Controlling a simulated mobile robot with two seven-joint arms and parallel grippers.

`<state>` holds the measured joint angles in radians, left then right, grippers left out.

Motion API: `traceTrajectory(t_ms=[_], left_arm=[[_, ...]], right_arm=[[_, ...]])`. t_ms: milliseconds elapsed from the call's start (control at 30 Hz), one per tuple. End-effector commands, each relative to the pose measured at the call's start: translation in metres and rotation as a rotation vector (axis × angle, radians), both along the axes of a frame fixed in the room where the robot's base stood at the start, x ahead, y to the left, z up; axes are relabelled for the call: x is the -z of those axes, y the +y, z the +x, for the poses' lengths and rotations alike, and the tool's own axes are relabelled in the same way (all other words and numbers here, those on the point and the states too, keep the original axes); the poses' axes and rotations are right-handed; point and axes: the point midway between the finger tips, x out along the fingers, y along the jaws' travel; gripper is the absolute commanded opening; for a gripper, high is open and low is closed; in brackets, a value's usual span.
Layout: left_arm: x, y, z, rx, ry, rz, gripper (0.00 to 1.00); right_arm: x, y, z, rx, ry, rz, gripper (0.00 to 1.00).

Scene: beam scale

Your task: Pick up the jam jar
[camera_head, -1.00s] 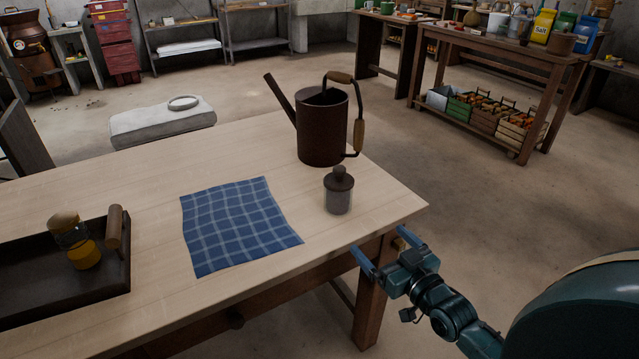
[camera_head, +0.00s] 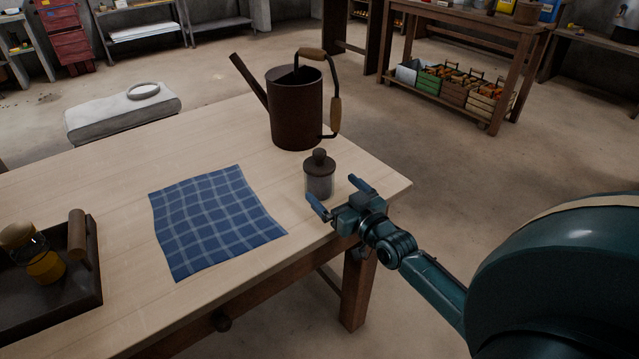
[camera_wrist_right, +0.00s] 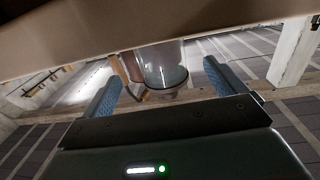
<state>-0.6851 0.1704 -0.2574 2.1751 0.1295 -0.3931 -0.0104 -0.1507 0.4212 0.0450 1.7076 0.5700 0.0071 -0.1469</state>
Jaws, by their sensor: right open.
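A clear glass jar with a dark brown knobbed lid (camera_head: 319,177) stands upright on the wooden table near its right edge. My right gripper (camera_head: 339,194) is open and empty beside it, at the table edge, with its blue fingers pointing toward the jar. In the right wrist view the jar (camera_wrist_right: 165,65) appears upside down, ahead of and between the open fingers (camera_wrist_right: 160,82). Another small glass item with amber contents (camera_head: 45,266) is in the dark tray at left; I cannot tell which one is the jam jar. My left gripper is not in view.
A dark brown watering can (camera_head: 296,112) stands just behind the jar. A blue checked cloth (camera_head: 215,222) lies left of it. Bare table lies between cloth and tray.

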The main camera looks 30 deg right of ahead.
Motion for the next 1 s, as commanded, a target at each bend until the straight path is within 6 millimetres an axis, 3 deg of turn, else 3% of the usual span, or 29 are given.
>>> traceTrajectory(t_ms=[233, 533, 1000], left_arm=[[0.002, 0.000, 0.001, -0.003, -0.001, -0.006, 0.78], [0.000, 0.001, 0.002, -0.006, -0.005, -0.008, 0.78], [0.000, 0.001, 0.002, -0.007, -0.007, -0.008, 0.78]], right_arm=[[0.004, 0.003, 0.036, 0.000, -0.002, 0.000, 0.96], [0.004, 0.003, 0.040, 0.000, 0.000, 0.000, 0.96], [0.004, 0.003, 0.040, 0.000, 0.000, 0.000, 0.58]])
